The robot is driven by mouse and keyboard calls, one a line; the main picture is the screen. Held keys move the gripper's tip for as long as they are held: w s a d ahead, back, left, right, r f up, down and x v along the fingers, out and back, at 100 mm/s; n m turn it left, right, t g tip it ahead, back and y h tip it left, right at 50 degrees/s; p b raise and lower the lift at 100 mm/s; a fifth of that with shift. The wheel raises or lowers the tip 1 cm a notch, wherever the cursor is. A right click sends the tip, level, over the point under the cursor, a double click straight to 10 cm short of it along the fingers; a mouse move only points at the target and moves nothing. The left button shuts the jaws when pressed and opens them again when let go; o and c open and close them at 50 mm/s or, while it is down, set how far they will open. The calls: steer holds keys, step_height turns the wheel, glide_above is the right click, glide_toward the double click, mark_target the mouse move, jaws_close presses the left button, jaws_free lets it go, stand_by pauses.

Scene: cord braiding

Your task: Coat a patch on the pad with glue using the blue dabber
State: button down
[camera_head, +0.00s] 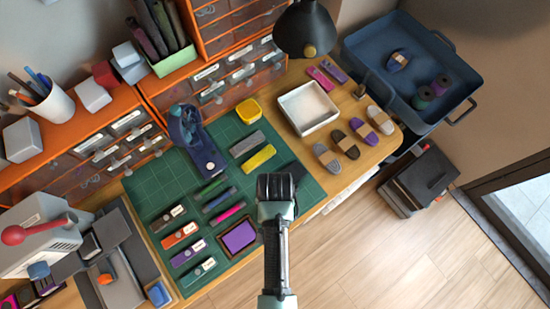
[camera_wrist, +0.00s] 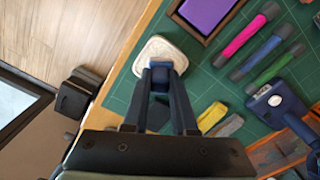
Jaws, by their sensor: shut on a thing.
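My gripper (camera_head: 276,187) is over the right part of the green cutting mat in the head view. My gripper hides this piece in the head view. A purple pad (camera_head: 239,237) in a dark brown frame lies left of and nearer than my gripper; it also shows in the wrist view (camera_wrist: 206,12).
The green mat (camera_head: 147,185) holds several labelled bars, coloured rods, a blue clamp-like tool (camera_head: 195,140), grey and yellow bars and a yellow container (camera_head: 248,110). A white tray (camera_head: 308,108) and a black lamp (camera_head: 306,30) stand farther back. The table's edge is close on the right.

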steer(key=shift+f+b, duration=0.35)
steer(key=shift+f, duration=0.15)
stand_by(0.4)
steer(key=shift+f, duration=0.1)
stand_by(1.3)
steer(key=shift+s, duration=0.1)
step_height(320, 180, up, 7)
steer(key=p, duration=0.8)
stand_by(0.7)
